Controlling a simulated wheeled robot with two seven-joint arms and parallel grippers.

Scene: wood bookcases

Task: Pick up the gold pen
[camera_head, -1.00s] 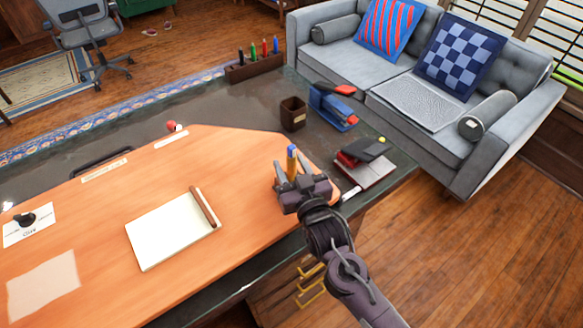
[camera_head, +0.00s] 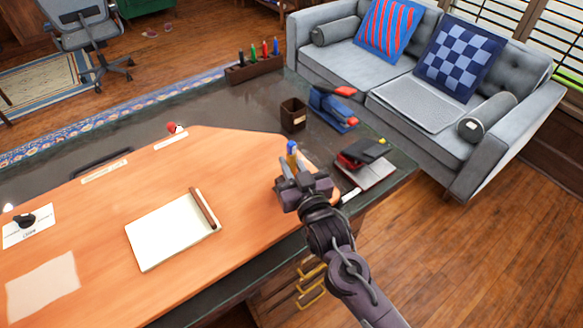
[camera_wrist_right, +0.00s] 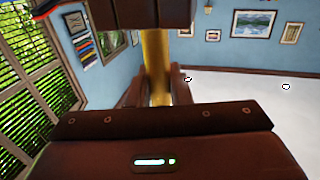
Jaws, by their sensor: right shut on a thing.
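The gold pen (camera_head: 292,149) shows a blue end and a short gold part in the head view, standing up between the fingers of my right gripper (camera_head: 290,167). The fingers are shut on it, over the orange desk mat near the desk's right side. In the right wrist view the pen (camera_wrist_right: 157,62) is an upright gold shaft between the two fingers (camera_wrist_right: 155,88). Its lower part is hidden by the gripper. My left gripper is not in view.
A brown pen cup (camera_head: 293,114), a blue stapler (camera_head: 331,108) and a stack with a black and red item (camera_head: 362,153) stand beyond the gripper on the dark desk. A notepad (camera_head: 166,230) lies to the left. A grey sofa (camera_head: 352,62) is behind the desk.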

